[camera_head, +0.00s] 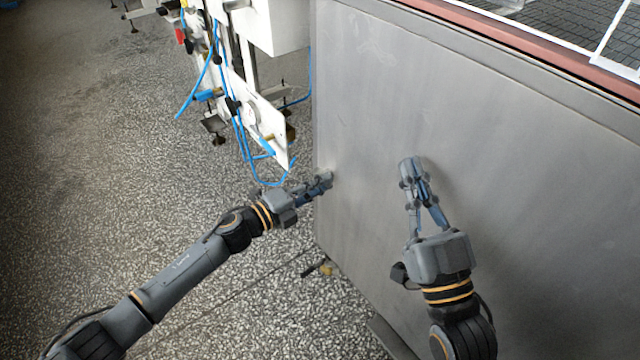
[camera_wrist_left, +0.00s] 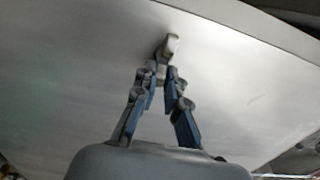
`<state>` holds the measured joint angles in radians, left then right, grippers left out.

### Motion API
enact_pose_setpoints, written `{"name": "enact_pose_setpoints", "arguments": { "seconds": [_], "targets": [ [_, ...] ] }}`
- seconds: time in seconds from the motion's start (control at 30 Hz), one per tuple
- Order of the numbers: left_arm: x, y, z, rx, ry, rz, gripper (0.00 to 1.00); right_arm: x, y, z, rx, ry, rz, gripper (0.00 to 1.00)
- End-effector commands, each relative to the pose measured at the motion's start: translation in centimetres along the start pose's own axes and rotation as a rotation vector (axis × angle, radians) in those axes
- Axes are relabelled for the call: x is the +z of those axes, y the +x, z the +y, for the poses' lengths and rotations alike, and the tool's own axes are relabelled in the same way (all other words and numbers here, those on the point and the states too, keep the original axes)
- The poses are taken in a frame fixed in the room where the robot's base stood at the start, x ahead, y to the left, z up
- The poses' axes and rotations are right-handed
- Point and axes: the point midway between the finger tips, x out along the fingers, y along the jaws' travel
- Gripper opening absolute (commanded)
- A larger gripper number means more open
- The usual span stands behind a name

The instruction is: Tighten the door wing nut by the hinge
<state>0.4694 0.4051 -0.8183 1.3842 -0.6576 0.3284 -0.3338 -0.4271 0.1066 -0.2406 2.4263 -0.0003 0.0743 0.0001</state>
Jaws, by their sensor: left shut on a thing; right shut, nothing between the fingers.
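The wing nut (camera_wrist_left: 170,46) is a small pale-grey piece on the flat grey metal door (camera_wrist_left: 80,95) in the left wrist view. My left gripper (camera_wrist_left: 161,72) is shut on it, with the fingertips on its near side. In the head view my left gripper (camera_head: 325,180) reaches the left edge of the metal door (camera_head: 365,80), and its fingers hide the nut there. My right gripper (camera_head: 411,165) is shut and empty, its fingers in front of the door's face to the right. I cannot tell whether it touches the door. The hinge cannot be made out.
A white machine frame (camera_head: 262,115) with blue hoses (camera_head: 240,140) stands to the left of the door, close beyond my left gripper. A reddish rail (camera_head: 540,38) and mesh belt (camera_head: 585,15) run along the top right.

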Motion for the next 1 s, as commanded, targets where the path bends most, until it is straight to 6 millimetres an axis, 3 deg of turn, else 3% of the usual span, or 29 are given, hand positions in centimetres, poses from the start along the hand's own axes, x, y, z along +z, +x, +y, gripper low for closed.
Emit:
{"name": "enact_pose_setpoints", "arguments": {
  "seconds": [0.1, 0.13, 0.23, 0.53, 0.67, 1.0],
  "targets": [
    [0.0, -0.1, 0.2, 0.004, 0.002, 0.0, 0.0, 0.0, 0.0, 0.0, 0.0, 0.0, 0.0, 0.0],
    [0.0, -0.1, 0.2, 0.004, 0.002, 0.0, 0.15, 0.0, 0.0, 0.0, 0.0, 0.0, 0.0, 0.0],
    [0.0, -0.1, 0.2, 0.004, 0.001, 0.0, 0.34, 0.0, 0.0, 0.0, 0.0, 0.001, -0.001, 0.0],
    [0.0, -0.1, 0.1, 0.002, 0.0, 0.0, 0.34, 0.0, 0.0, 0.1, 0.001, -0.001, -0.002, 0.0],
    [0.0, -1.1, 0.1, 0.002, 0.0, -0.001, 0.34, 0.0, 0.0, 0.1, 0.001, -0.001, -0.001, 0.0],
    [0.0, -8.0, 0.2, 0.005, 0.001, -0.001, 0.34, 0.0, 0.0, 0.0, 0.0, -0.001, -0.001, 0.0]
  ]
}}
